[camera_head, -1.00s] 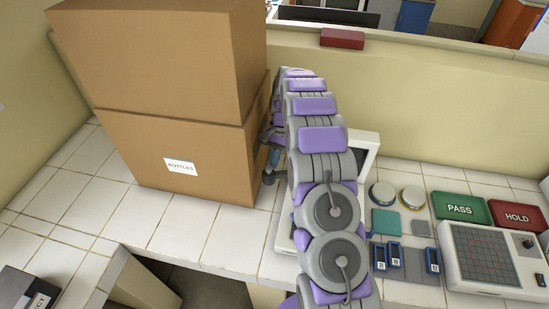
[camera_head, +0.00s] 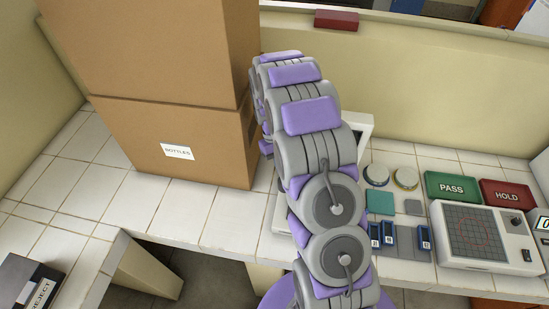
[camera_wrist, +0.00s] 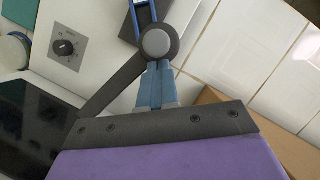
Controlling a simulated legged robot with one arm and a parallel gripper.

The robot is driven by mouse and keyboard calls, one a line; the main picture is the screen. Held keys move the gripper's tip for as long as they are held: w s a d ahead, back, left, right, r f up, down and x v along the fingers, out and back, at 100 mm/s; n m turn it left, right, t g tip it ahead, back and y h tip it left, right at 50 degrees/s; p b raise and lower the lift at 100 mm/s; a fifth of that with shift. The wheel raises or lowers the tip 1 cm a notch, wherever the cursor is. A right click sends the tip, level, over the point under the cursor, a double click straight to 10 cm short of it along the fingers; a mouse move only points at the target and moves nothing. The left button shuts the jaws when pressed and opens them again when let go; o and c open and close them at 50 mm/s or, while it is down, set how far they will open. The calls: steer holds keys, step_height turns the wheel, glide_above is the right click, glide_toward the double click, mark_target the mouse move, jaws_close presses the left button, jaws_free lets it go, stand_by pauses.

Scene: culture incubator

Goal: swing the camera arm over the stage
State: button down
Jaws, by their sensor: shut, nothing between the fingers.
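In the wrist view, my gripper (camera_wrist: 157,72) has its blue fingers together and empty. Their tips are at the grey round end piece (camera_wrist: 158,43) of a dark bar, which looks like the camera arm (camera_wrist: 112,86); I cannot tell whether they touch it. The bar slants down-left from there, towards a glossy black surface (camera_wrist: 28,125), perhaps the stage, on a white unit with a knob (camera_wrist: 65,47). In the head view, my own arm hides the gripper, the camera arm and most of the white unit (camera_head: 363,126).
Two stacked cartons (camera_head: 190,140) stand close left of my arm. To the right are round dishes (camera_head: 405,178), small blue holders (camera_head: 388,235), a green PASS tray (camera_head: 451,187), a red HOLD tray (camera_head: 507,194) and a gridded panel (camera_head: 475,236). White tiles in front of the cartons are clear.

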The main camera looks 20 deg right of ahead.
steer(key=shift+s+d+n+h, duration=0.15)
steer(key=shift+s+d+n, duration=0.15)
steer(key=shift+s+n, duration=0.25)
steer(key=shift+s+d+n+h, duration=0.15)
steer(key=shift+s+d+n, duration=0.1)
steer(key=shift+s+n, duration=0.3)
steer(key=shift+s+d+p, duration=0.4)
steer(key=shift+s+d, duration=0.15)
steer(key=shift+s, duration=0.1)
